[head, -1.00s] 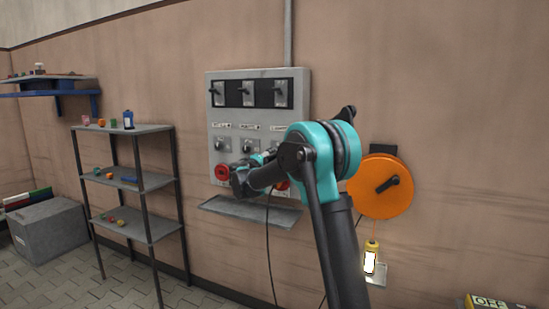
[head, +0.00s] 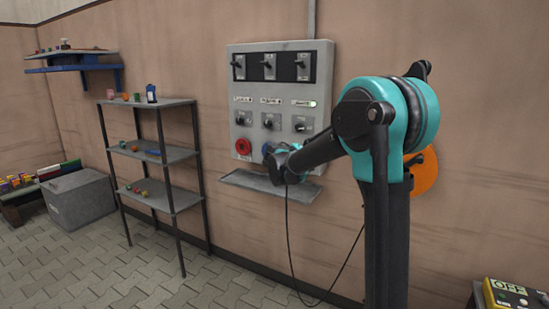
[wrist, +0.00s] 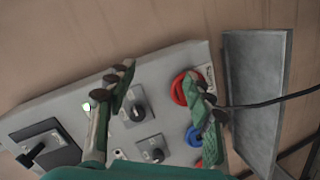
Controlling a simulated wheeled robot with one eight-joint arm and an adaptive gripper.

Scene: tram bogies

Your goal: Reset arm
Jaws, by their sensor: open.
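My arm stretches across the right half of the head view. My gripper (wrist: 158,105) is open and empty in the wrist view, its two green fingers spread apart. It faces the grey control panel (head: 305,90) on the wall; whether the fingers touch it I cannot tell. The panel carries black switches in a top row, rotary knobs (head: 267,122) in the middle and a red round button (head: 243,147) at the lower left. The wrist view also shows the red button (wrist: 187,88) beside one finger and a blue button (wrist: 193,136). My wrist hides the panel's lower middle in the head view.
A grey ledge (head: 262,188) juts out below the panel. A metal shelf rack (head: 172,199) with small items stands to the left, with a grey box (head: 80,200) beyond it. An orange disc (head: 424,172) is partly behind my arm. A yellow OFF box (head: 512,296) sits lower right.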

